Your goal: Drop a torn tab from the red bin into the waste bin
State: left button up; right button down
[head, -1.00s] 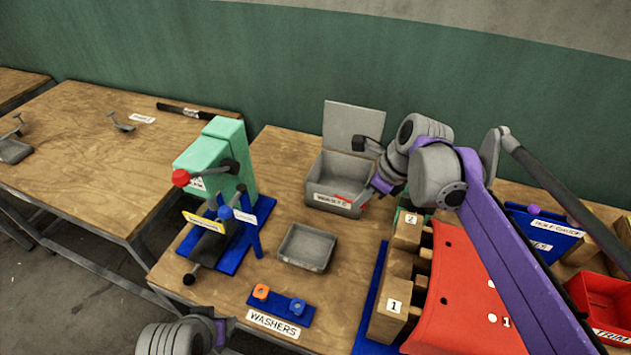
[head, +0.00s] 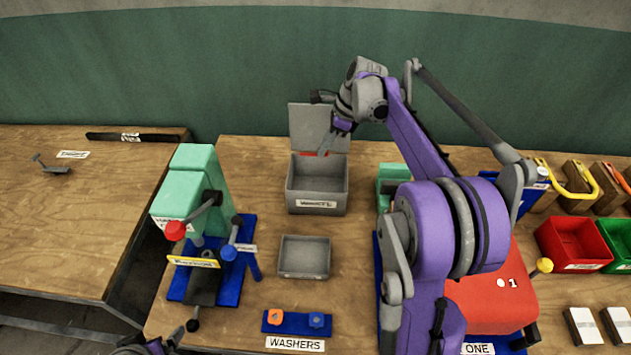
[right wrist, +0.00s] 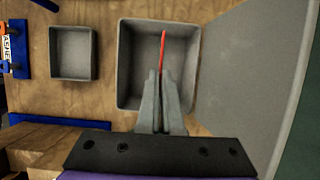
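The grey waste bin (head: 316,198) stands open at the back of the table, its lid (head: 319,128) tilted up behind it. My right gripper (head: 327,148) is over the bin's opening. In the right wrist view, my right gripper (right wrist: 162,75) is shut on a thin red torn tab (right wrist: 163,48), which shows above the bin's floor. A bit of the red tab (head: 309,153) also shows in the head view. The red bin (head: 572,243) stands at the right; its inside looks empty from here. My left gripper (head: 155,347) is only partly in view at the bottom edge; its fingers are not clear.
A green press (head: 190,190) on a blue base stands left of the waste bin. A small grey tray (head: 304,256) and a blue washer holder (head: 297,322) lie in front. A red fixture (head: 495,300) and a green bin (head: 617,244) are at the right.

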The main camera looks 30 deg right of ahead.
pick_arm(q)
jog(key=s+f+b, duration=0.2)
jog(key=f, duration=0.1)
jog(key=shift+f, duration=0.15)
pick_arm(e)
notch_tip(320, 180, down, 6)
jog(key=d, duration=0.1)
jog(key=shift+d, duration=0.35)
jog(key=c, duration=1)
grip_release()
jog(key=shift+s, duration=0.1)
jog(key=shift+r, duration=0.1)
pick_arm(q)
jog(key=shift+w+r, duration=0.15)
jog(key=shift+r, duration=0.15)
pick_arm(e)
jog(key=v, duration=1)
jog(key=shift+r, duration=0.35)
jog(key=shift+d, duration=0.15)
